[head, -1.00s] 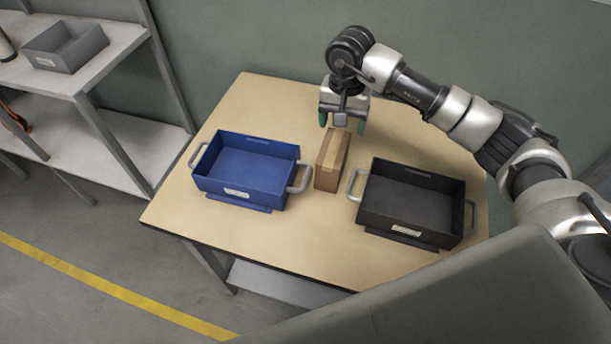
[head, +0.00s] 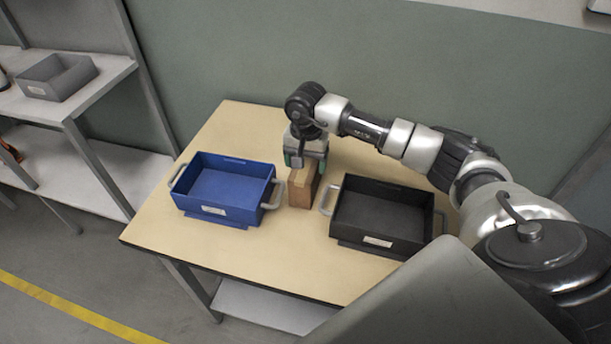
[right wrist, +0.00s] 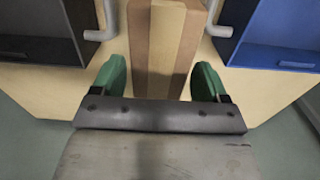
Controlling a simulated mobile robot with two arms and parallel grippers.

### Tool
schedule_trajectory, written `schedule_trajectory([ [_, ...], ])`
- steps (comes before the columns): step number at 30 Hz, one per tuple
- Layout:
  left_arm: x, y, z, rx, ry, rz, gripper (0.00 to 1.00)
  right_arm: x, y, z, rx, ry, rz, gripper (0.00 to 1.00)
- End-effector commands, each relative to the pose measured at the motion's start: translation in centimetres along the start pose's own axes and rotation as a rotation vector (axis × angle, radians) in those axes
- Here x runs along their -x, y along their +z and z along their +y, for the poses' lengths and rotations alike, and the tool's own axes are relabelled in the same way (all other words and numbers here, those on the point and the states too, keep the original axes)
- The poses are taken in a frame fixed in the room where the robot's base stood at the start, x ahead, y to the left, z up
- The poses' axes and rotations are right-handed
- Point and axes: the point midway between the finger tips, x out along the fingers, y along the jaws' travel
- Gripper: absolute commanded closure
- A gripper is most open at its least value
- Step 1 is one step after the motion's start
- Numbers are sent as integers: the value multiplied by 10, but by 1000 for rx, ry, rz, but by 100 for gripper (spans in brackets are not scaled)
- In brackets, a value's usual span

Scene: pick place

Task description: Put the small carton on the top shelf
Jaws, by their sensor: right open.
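The small carton (head: 301,187) is a brown box with a lighter tape strip. It stands on the table (head: 262,266) between two bins. My right gripper (head: 305,163) is at the carton's far end, its fingers low around it and partly hiding it. In the right wrist view the carton (right wrist: 165,45) lies between the two green fingertips of the open gripper (right wrist: 158,80), with a gap on each side. A grey shelf unit stands at the left, its upper visible board (head: 107,72) bearing a grey bin. My left gripper is not in view.
A blue bin (head: 222,212) stands left of the carton and a black bin (head: 377,241) right of it, their handles close to the carton. The grey bin (head: 57,78) sits on the shelf board, with bare board to its right.

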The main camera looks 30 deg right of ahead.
Motion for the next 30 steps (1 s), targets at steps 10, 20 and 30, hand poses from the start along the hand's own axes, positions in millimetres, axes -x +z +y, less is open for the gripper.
schedule_trajectory([
  [10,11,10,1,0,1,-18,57,-39,2,0,0,1,0,26],
  [20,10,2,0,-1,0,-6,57,-39,2,0,1,1,0,47],
  [30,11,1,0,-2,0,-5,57,-38,1,0,1,0,1,73],
])
